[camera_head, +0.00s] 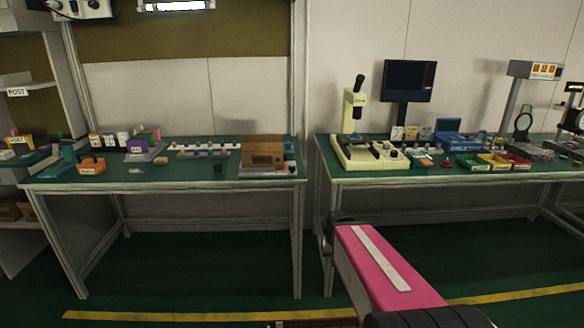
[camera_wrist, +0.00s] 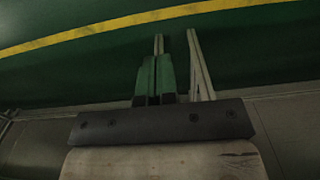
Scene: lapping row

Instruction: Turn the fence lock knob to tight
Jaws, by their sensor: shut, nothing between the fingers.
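I cannot pick out the fence lock knob in either view; the small fixtures on the benches are too small to tell apart. My gripper (camera_wrist: 156,64) shows in the wrist view with its two green fingers together and empty. It points over the floor, apart from any bench fixture. In the head view my pink arm reaches toward the gap between the benches, and my gripper cannot be made out there.
The left bench (camera_head: 120,184) holds an orange bin (camera_head: 91,166), a brown box (camera_head: 263,153) and several small fixtures. A yellow line (camera_head: 200,315) crosses the clear green floor.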

